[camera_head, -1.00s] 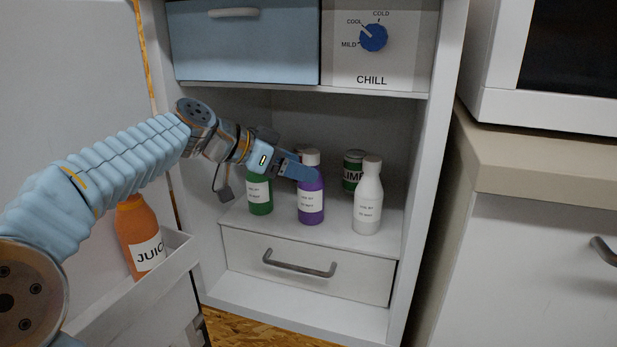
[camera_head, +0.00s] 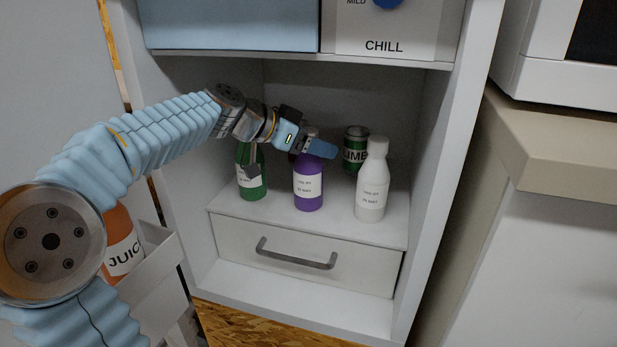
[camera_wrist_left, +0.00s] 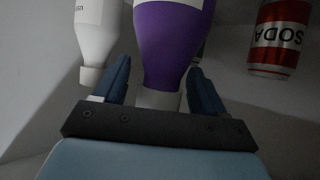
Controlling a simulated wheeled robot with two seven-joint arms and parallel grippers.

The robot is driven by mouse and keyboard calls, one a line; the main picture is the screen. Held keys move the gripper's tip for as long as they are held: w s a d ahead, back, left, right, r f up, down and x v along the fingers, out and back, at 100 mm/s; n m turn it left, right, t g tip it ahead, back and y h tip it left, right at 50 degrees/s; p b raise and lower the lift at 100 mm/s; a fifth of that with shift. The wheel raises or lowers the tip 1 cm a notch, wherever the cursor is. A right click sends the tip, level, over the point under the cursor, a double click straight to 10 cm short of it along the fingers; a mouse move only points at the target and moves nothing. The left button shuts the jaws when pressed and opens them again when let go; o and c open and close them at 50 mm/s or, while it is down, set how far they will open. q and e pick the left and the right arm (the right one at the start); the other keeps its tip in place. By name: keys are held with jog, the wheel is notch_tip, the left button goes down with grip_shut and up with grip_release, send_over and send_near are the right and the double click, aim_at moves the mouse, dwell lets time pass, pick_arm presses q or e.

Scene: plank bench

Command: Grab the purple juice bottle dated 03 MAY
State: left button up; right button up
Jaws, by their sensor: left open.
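The purple juice bottle (camera_head: 308,185) stands upright on the fridge shelf, between a green bottle (camera_head: 251,180) and a white bottle (camera_head: 372,190). Its label is too small to read surely. My left gripper (camera_head: 316,147) is open at the purple bottle's neck and hides part of it. In the left wrist view the purple bottle (camera_wrist_left: 168,45) lies between the two open fingers, its cap close to the palm. I cannot tell whether a finger touches it. My right gripper is not in view.
A green can (camera_head: 355,145) stands behind, and a red soda can (camera_wrist_left: 279,40) shows in the left wrist view. The white bottle (camera_wrist_left: 97,35) is close beside one finger there. A drawer (camera_head: 300,250) lies below, a blue bin (camera_head: 235,25) above. An orange juice bottle (camera_head: 122,240) is in the door rack.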

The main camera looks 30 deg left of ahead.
pick_arm(q)
jog(key=shift+w, duration=0.1)
jog(key=shift+c, duration=0.2)
grip_shut()
jog(key=shift+r, duration=0.1)
dwell(0.4)
